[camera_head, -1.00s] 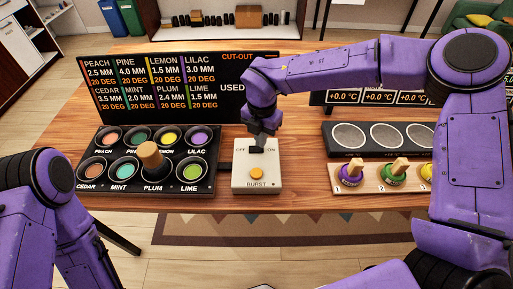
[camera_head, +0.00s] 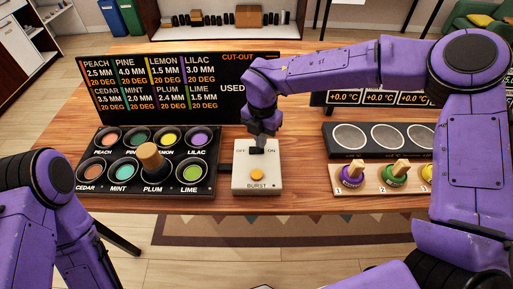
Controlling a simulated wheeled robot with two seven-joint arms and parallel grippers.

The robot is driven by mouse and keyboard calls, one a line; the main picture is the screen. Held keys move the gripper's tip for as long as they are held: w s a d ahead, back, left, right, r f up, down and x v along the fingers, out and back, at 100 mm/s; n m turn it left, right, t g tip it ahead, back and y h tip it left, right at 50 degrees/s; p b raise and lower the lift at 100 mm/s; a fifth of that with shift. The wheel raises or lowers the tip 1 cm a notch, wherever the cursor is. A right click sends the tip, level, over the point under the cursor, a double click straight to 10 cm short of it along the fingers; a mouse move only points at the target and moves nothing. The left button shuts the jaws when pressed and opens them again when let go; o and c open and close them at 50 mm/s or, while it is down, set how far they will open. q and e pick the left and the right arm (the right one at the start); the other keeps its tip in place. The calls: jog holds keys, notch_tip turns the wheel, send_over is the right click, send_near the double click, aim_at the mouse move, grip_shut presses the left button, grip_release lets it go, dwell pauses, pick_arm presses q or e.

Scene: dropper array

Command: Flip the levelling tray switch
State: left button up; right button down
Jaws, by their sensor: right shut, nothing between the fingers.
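A pale switch box (camera_head: 257,175) stands on the wooden table. It has a black switch (camera_head: 256,151) between the labels OFF and ON, and an orange button marked BURST below. My right gripper (camera_head: 260,141) is shut and empty, pointing down at the back of the box, at or just behind the switch. I cannot tell if it touches the switch, and the gripper partly hides the switch's far side. My left arm shows at the lower left, but its gripper is out of view.
A black tray (camera_head: 213,187) of coloured cups, with a wooden-topped piece at PLUM, stands left of the box. A dark text board (camera_head: 180,90) rises behind. To the right are a rack with round pads (camera_head: 330,140) and wooden-handled droppers (camera_head: 352,176) on a numbered stand.

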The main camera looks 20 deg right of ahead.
jog(key=shift+f+b, duration=0.75)
jog(key=shift+f, duration=0.25)
dwell(0.9)
jog(key=shift+r, duration=0.1)
jog(key=shift+r+p, duration=0.6)
notch_tip(320, 180, up, 6)
jog(key=p, duration=0.4)
jog(key=shift+f, duration=0.1)
jog(key=shift+f, duration=0.1)
